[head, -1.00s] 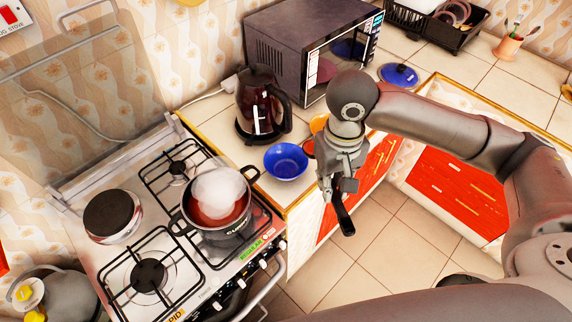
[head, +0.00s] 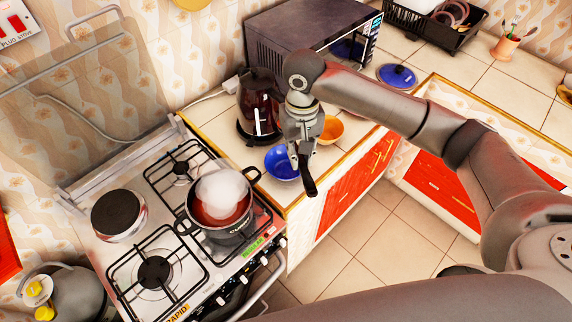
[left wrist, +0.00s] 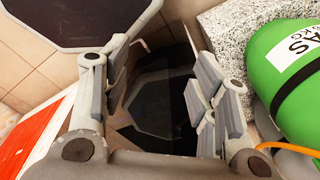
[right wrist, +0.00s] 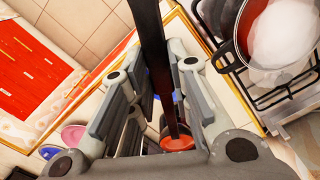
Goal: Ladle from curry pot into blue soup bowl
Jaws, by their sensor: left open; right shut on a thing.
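The curry pot (head: 220,207) stands on a stove burner with red-brown curry and white steam at its top. It also shows at the upper right of the right wrist view (right wrist: 242,40). The blue soup bowl (head: 279,165) sits on the counter right of the stove, partly hidden by my right gripper (head: 304,152). That gripper is shut on a long dark handle (right wrist: 152,40), seemingly the ladle's; its black end (head: 308,187) hangs below the fingers. My left gripper (left wrist: 158,90) is open and empty, low above dark surfaces.
A microwave (head: 300,45) is at the back. A green gas cylinder (left wrist: 290,65) is close beside my left gripper.

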